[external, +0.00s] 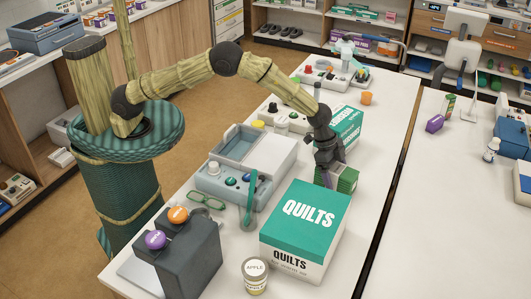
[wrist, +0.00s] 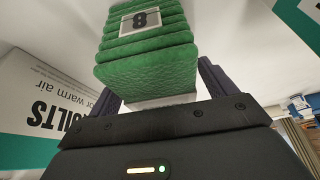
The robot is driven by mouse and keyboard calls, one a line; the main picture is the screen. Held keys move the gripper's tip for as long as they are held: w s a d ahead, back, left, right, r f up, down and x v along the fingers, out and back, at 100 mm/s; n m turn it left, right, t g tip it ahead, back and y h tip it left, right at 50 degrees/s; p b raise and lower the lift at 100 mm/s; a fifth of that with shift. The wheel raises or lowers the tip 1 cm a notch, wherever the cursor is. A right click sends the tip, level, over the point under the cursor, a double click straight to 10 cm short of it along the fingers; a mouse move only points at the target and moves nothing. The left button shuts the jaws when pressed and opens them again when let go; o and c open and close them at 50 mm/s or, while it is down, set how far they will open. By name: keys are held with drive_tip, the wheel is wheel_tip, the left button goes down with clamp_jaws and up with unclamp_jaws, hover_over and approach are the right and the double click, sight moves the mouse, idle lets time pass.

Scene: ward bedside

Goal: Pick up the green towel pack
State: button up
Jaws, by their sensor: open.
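The green towel pack (external: 347,180) stands on the white table just behind the large quilts box. In the wrist view the green towel pack (wrist: 147,60) is a stack of folded green layers with a pale band marked 8. My gripper (external: 328,168) is down at the pack and partly hides it. In the wrist view the dark fingers of my gripper (wrist: 158,85) show on either side of the pack, open. Whether either finger touches the pack cannot be told.
The quilts box (external: 305,228) stands close in front of the pack, and another green and white box (external: 346,125) stands close behind. A grey-blue device (external: 240,165) is to the left. The table strip right of the pack (external: 376,185) is clear.

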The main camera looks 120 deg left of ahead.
drive_tip(key=shift+w+f, duration=0.2)
drive_tip(key=shift+f, duration=0.25)
drive_tip(key=shift+c, duration=0.4)
drive_tip(key=c, duration=1.1)
drive_tip(key=shift+r, duration=0.1)
drive_tip(key=shift+c, duration=0.2)
wheel_tip(320, 180, up, 10)
drive_tip(key=shift+f+b, duration=0.1)
drive_tip(key=shift+b, duration=0.7)
